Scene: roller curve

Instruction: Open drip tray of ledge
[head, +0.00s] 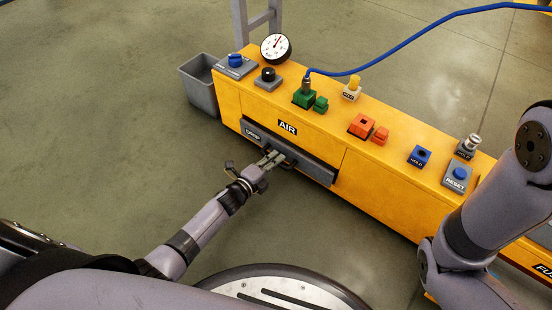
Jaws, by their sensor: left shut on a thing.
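The ledge (380,172) is a long yellow cabinet running from upper left to lower right. Its drip tray (318,170) is a dark grey drawer front marked "DRIP", low on the side facing me, below the "AIR" label. My left gripper (274,157) reaches the middle of this front and is shut on the tray's dark handle (287,160), which the fingers partly hide. The tray front appears to stand out slightly from the yellow face; how far is hard to tell. My right arm stands at the right, and its gripper is out of the picture.
On the ledge top are a gauge (276,47), green blocks (304,99), orange blocks (361,125), a blue RESET button (459,173) and a blue hose (400,47). A grey bin (200,88) stands at the left end. The floor before the tray is clear.

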